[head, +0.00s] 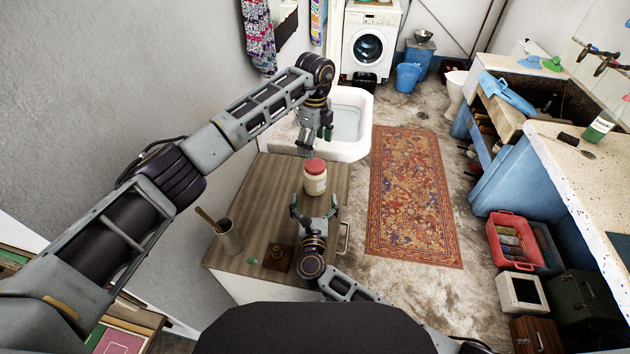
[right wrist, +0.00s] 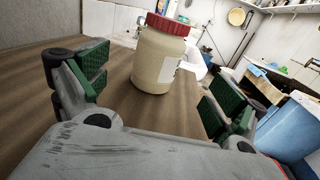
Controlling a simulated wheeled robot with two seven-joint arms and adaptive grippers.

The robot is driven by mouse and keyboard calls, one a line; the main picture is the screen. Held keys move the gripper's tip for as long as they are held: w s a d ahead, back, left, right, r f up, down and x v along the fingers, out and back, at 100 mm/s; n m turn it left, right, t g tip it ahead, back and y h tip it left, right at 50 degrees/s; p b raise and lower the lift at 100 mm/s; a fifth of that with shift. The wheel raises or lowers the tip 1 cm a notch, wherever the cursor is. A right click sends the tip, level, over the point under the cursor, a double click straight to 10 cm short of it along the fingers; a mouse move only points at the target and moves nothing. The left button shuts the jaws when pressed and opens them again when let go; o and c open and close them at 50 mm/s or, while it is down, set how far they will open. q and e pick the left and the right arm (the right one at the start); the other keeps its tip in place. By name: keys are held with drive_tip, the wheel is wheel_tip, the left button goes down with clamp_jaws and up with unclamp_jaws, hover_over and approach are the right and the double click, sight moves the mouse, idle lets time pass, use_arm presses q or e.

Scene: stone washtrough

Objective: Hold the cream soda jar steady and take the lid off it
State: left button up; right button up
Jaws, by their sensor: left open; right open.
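The cream soda jar (head: 315,183) stands upright on the wooden counter (head: 276,189), with its red lid (head: 315,166) on top. In the right wrist view the cream jar (right wrist: 160,62) with its pale label and red lid (right wrist: 168,24) stands just beyond the fingers. My left gripper (head: 306,146) is open and points down, above and slightly behind the lid, apart from it. My right gripper (head: 314,208) is open in front of the jar; in the right wrist view its green-padded fingers (right wrist: 158,90) are spread, with the jar ahead between them, apart from both.
A grey cup (head: 229,240) with a wooden stick and a small brown wooden item (head: 278,257) stand near the counter's front left. A white sink (head: 350,127) adjoins the counter behind the jar. The wall is close on the left. A patterned rug (head: 411,197) lies on the floor at right.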

sight(315, 176)
drive_tip(key=shift+w+d, duration=0.1)
drive_tip(key=shift+w, duration=5.3)
